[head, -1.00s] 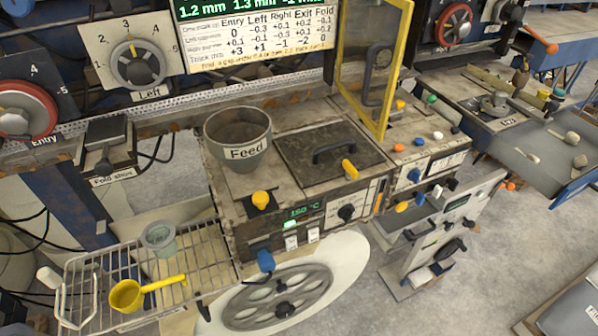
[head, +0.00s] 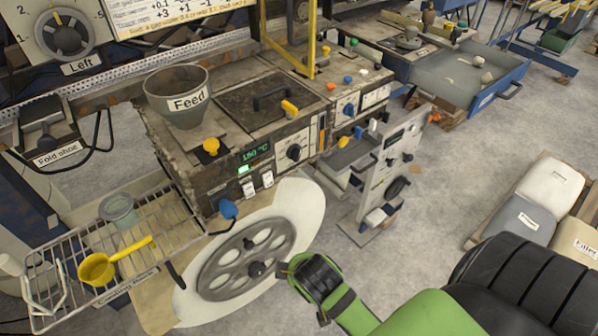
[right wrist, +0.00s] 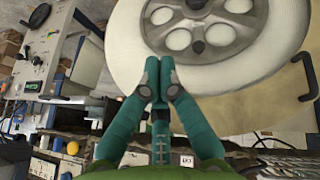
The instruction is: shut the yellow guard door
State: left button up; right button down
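The yellow guard door (head: 311,45) is at the top of the head view, cut off by the picture's upper edge. It is a yellow frame with a dark handle (head: 300,12), and it stands upright above the back of the machine. It stands swung out from the machine. My right gripper (right wrist: 160,68) shows in the right wrist view with its teal fingers together and nothing between them. A large spoked wheel (right wrist: 198,30) lies beyond its tips. The door cannot be made out in the right wrist view. My left gripper is not in view.
The machine carries a feed hopper (head: 177,98), a lidded hatch (head: 262,105) and yellow knobs. A wire rack (head: 160,222) with a yellow ladle (head: 97,269) is at left. A grey panel stand (head: 390,170) is to the right, with open floor beyond. Sacks (head: 548,190) lie at far right.

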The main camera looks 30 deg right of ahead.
jog(key=w+d+r+n+t+h, duration=0.1)
jog(key=w+d+r+t+h, duration=0.1)
jog(key=w+r, duration=0.6)
jog(key=n+t+h, duration=0.3)
jog(key=t+h, duration=0.1)
jog(key=h, duration=0.6)
send_near(305, 58)
jog(key=s+a, duration=0.3)
jog(key=a, duration=0.4)
jog(key=p+x, duration=0.1)
jog(key=x, duration=0.3)
jog(key=s+d+p+x, duration=0.1)
jog(key=p+x, duration=0.1)
jog(key=x, duration=0.2)
jog(key=s+p+x, duration=0.1)
jog(key=p+x, duration=0.1)
jog(key=x, duration=0.2)
jog(key=shift+w+d, duration=0.1)
jog(key=shift+d, duration=0.3)
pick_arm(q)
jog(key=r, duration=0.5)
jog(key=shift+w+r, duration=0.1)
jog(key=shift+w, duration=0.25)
pick_arm(e)
jog(key=shift+a, duration=0.1)
jog(key=shift+w, duration=0.1)
